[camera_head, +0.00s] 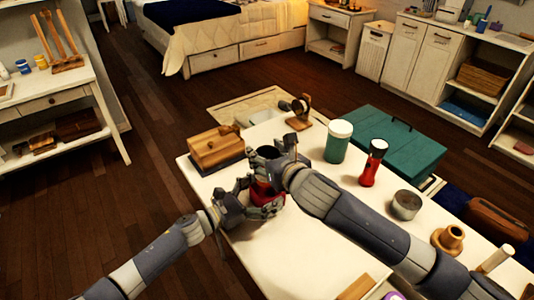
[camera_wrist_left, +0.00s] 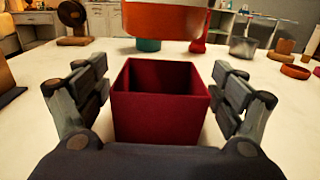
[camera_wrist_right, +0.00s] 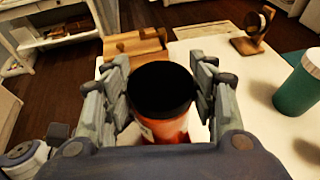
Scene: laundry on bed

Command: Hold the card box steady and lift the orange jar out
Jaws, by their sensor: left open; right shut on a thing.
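The dark red card box (camera_wrist_left: 160,115) stands upright with an open top on the white table, and its inside looks empty. My left gripper (camera_wrist_left: 160,95) is open, with a finger on each side of the box and gaps between. The orange jar (camera_wrist_right: 168,130) has a black lid and is held by my right gripper (camera_wrist_right: 160,85), shut around it. In the left wrist view the jar (camera_wrist_left: 165,18) hangs above the box and slightly beyond it. In the head view the box (camera_head: 267,190) is mostly hidden by my grippers.
A wooden block-like box (camera_head: 215,145) sits at the table's left end. A green jar (camera_head: 338,141), a red and black bottle (camera_head: 373,165) and a grey tin (camera_head: 406,204) stand to the right. The front middle of the white table (camera_head: 300,245) is clear.

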